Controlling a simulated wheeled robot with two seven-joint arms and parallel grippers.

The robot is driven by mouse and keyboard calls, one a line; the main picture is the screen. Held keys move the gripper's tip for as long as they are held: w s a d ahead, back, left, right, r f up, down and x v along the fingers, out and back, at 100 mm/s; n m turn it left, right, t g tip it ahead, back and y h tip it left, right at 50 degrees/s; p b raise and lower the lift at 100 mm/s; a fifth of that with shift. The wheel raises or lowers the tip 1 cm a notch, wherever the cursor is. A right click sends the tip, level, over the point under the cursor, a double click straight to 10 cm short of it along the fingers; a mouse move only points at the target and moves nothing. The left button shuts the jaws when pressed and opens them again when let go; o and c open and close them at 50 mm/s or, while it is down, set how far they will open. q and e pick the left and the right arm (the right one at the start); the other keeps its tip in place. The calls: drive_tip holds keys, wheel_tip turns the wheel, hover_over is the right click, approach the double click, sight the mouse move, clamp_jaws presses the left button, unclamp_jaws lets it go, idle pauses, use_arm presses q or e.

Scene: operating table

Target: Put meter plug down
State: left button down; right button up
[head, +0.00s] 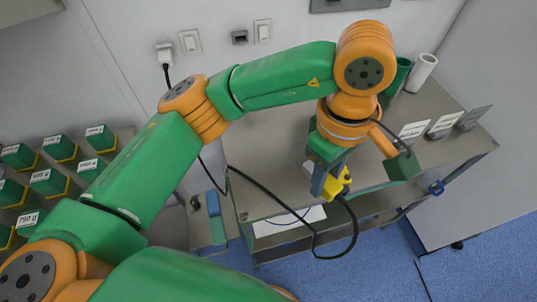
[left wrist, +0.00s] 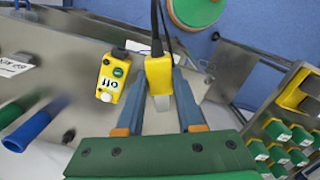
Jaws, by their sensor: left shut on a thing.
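My left gripper (head: 331,188) is over the front part of the grey metal table (head: 270,150) in the head view, pointing down. It is shut on the yellow meter plug (head: 340,182), which has a thick black cable. In the left wrist view the plug (left wrist: 159,70) sits between the two blue-grey fingers of the left gripper (left wrist: 160,88), its pale tip toward the palm. A yellow box with an "off" label (left wrist: 112,76) lies beside the plug, apart from it. Whether the plug touches the table cannot be told. My right gripper is not in view.
Green (head: 397,76) and white (head: 423,71) cylinders stand at the table's back right, with label signs (head: 443,126) nearby. A rack of green weights (head: 50,182) is at the left. Black cable loops past the table's front edge. The table left of the gripper is clear.

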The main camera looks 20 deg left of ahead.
use_arm(q)
drive_tip(key=w+a+f+p, duration=0.4)
drive_tip(key=w+a, duration=0.1)
drive_tip(key=a, duration=0.2)
drive_tip(key=p, duration=0.1)
hover_over(272, 176)
drive_tip(key=f, duration=0.5)
drive_tip(key=shift+a+f, duration=0.2)
drive_tip(key=shift+f, duration=0.2)
wheel_tip(272, 176, down, 3)
drive_tip(key=shift+d+r+p, duration=0.1)
drive_tip(key=shift+p, duration=0.85)
drive_tip(key=shift+f, duration=0.25)
drive_tip(key=shift+f+b, duration=0.65)
drive_tip(key=shift+b, duration=0.35)
drive_tip(key=c, duration=0.5)
unclamp_jaws()
drive_tip(key=shift+r, duration=0.1)
drive_tip(key=shift+c, duration=0.2)
